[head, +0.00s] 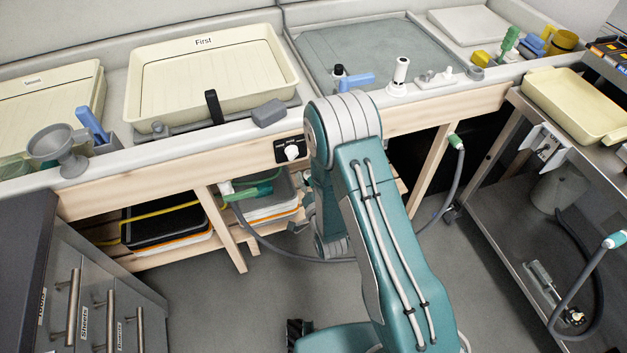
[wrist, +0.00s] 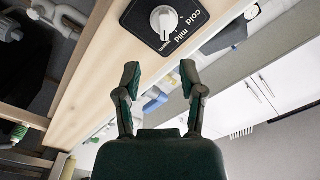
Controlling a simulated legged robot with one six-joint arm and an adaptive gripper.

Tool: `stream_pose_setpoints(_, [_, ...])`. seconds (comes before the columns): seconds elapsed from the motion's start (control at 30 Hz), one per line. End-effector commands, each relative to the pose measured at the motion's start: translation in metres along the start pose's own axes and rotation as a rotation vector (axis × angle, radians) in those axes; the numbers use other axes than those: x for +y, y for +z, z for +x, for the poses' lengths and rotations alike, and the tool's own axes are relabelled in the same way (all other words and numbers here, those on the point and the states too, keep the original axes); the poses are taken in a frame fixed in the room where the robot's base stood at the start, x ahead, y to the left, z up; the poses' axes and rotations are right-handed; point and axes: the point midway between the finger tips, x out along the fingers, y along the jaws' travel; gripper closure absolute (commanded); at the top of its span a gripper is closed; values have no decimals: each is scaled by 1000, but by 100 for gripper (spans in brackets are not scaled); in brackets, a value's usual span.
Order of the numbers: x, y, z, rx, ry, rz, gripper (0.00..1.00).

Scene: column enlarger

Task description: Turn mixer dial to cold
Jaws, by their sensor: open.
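The mixer dial (wrist: 163,19) is a white round knob with a raised ridge on a black plate (wrist: 141,12), set in the wooden front rail. In the wrist view the words "cold" and "mild" run along the plate's right side, with a smaller blurred label below the knob. The ridge points down toward that lower label; its exact setting is hard to tell. The dial also shows in the head view (head: 291,152), just left of my arm. My gripper (wrist: 159,74) is open and empty, its two fingertips apart from the dial and below it in the wrist view.
The sink edge holds a grey block (head: 268,113) and a black clip (head: 214,107) above the dial. A grey hose (head: 290,257) with green connectors hangs below the rail. Drawers (head: 85,285) stand left, a metal cart (head: 520,220) right. The floor between is mostly clear.

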Motion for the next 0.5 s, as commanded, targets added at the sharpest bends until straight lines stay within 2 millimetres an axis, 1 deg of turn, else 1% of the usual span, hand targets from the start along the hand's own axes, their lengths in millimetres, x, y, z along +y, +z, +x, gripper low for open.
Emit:
stream_pose_setpoints(0.17, [-2,2,7,2,-3,-3,49])
stream_pose_setpoints(0.5, [1,-3,29,3,-3,2,49])
